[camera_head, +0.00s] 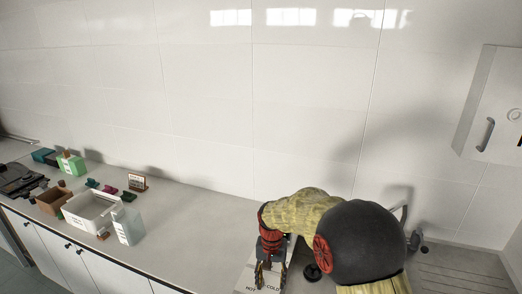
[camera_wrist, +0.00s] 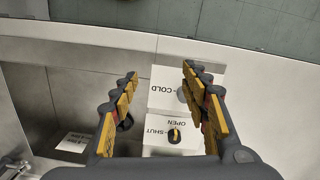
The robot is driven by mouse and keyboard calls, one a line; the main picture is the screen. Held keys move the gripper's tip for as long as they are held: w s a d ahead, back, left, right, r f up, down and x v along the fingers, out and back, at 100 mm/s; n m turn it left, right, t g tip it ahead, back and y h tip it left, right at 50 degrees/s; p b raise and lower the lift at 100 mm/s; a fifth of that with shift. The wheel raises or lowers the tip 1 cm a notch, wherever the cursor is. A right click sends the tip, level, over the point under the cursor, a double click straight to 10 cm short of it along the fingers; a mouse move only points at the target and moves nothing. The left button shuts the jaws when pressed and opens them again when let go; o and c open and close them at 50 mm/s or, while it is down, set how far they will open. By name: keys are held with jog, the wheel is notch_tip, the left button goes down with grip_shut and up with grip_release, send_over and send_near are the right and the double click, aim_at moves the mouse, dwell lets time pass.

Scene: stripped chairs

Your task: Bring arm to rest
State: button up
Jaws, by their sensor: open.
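My gripper (camera_head: 265,277) is at the end of my yellow-sleeved arm, low in the head view, over a white panel marked HOT and COLD. In the wrist view my gripper (camera_wrist: 161,74) has its two yellow and grey fingers spread apart with nothing between them. Beyond the fingers are a white COLD plate (camera_wrist: 160,88) and an OPEN-SHUT plate (camera_wrist: 155,140) with a small dark and yellow knob (camera_wrist: 174,136). I cannot tell whether a finger touches a plate.
The counter (camera_head: 190,215) is bare left of my arm. Farther left stand a white bin (camera_head: 90,212), a brown box (camera_head: 53,200), a pale container (camera_head: 128,228) and a small framed card (camera_head: 138,182). A white wall cabinet (camera_head: 490,105) hangs at the right above a ribbed draining surface (camera_head: 460,270).

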jog(key=s+d+r+t+b, duration=0.2)
jog(key=s+d+r+b, duration=0.1)
jog(key=s, duration=0.6)
jog(key=s+d+r+n+t+b, duration=0.1)
jog(key=s+d+r+b, duration=0.3)
jog(key=s, duration=0.6)
jog(key=s+d+r+t+b, duration=0.3)
jog(key=s+d+r, duration=0.3)
jog(key=s+d, duration=0.2)
jog(key=shift+s+d+r+n, duration=0.15)
jog(key=shift+s+d+n, duration=0.25)
jog(key=shift+s, duration=0.6)
